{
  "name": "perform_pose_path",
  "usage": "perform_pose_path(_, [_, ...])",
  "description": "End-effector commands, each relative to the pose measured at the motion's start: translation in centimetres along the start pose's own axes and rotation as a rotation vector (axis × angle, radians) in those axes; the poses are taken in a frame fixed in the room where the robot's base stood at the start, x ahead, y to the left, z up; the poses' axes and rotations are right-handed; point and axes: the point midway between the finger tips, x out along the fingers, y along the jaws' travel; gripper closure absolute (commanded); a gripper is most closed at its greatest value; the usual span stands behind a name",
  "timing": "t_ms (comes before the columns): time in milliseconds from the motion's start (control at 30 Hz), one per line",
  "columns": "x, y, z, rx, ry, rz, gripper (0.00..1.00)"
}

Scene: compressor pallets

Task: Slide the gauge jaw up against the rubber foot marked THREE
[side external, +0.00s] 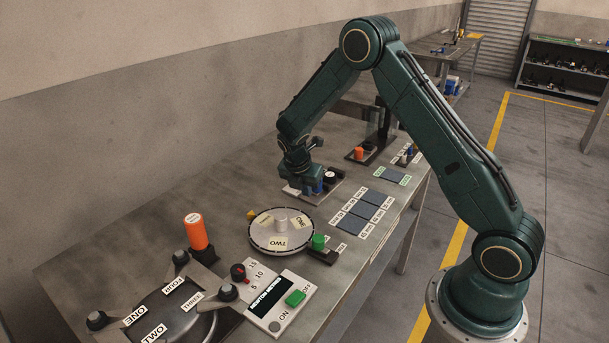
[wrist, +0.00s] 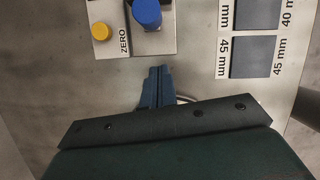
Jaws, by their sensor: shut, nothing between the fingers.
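The rubber foot by the label THREE (side external: 228,291) is a dark cone at the lower left in the side view, on a corner of a dark plate (side external: 158,306). My gripper (wrist: 158,72) is shut and empty. In the side view my gripper (side external: 312,192) is low over a pale instrument plate. The wrist view shows that plate (wrist: 108,47) just ahead of the fingertips, with a blue knob (wrist: 146,14) and a yellow button (wrist: 101,32) beside the word ZERO. I cannot make out which part is the gauge jaw.
An orange cylinder (side external: 195,232) stands behind the dark plate. A control box (side external: 278,301) with a green button is beside it. A round turntable (side external: 281,242) and a green knob (side external: 318,241) lie between the plate and my gripper. Dark size pads (side external: 362,211) are on the right.

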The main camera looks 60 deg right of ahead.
Motion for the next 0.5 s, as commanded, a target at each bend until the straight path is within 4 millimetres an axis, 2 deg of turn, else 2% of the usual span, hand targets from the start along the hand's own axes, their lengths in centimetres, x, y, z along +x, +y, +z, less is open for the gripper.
perform_pose_path(33, [0.6, 0.0, 0.4, 0.004, -0.001, 0.000, 1.00])
perform_pose_path(300, [1.4, 0.0, 3.2, 0.003, -0.001, 0.001, 1.00])
perform_pose_path(500, [1.6, 0.0, 3.7, 0.001, -0.001, 0.001, 1.00])
